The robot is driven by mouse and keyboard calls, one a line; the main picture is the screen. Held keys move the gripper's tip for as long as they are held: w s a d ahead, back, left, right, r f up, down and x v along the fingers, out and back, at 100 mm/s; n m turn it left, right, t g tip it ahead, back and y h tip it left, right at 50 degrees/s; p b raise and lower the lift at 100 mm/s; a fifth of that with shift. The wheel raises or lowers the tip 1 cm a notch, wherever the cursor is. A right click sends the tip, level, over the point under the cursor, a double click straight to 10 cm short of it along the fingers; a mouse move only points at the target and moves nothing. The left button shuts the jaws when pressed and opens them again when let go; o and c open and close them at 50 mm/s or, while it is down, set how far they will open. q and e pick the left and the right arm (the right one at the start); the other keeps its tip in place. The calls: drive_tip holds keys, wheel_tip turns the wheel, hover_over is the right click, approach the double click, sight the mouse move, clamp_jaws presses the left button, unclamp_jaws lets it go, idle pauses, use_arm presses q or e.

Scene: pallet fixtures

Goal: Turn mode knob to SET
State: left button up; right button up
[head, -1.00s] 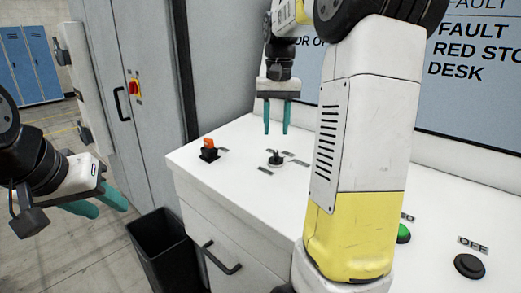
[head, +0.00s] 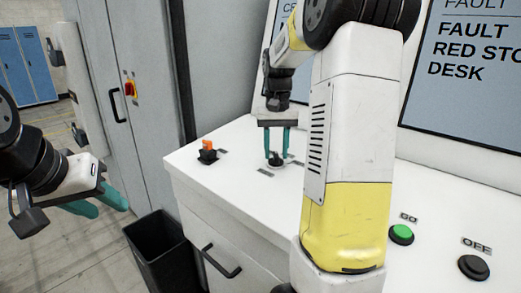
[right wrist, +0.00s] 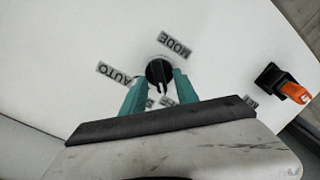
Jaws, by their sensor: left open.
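The mode knob (right wrist: 157,69) is a round black knob on the white desk top, with a MODE label (right wrist: 174,46) beside it. Its raised grip runs toward my gripper's palm in the right wrist view. An AUTO label (right wrist: 114,74) lies to the left; other labels below are partly hidden and unreadable. My right gripper (head: 277,160) points down at the knob, its teal fingers apart on either side of it; it also shows in the right wrist view (right wrist: 154,84). I cannot tell whether they touch it. My left gripper (head: 108,205) is open and empty, off the desk's left side.
An orange-handled switch (head: 207,148) stands on the desk left of the knob. A green GO button (head: 401,234) and a black OFF button (head: 474,266) sit at the right. A dark bin (head: 163,250) stands on the floor. Notice panels rise behind the desk.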

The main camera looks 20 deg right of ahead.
clamp_jaws()
drive_tip(key=shift+m, duration=0.3)
drive_tip(key=m, duration=0.3)
drive_tip(key=shift+s+d+m, duration=0.1)
drive_tip(key=shift+m, duration=2.4)
unclamp_jaws()
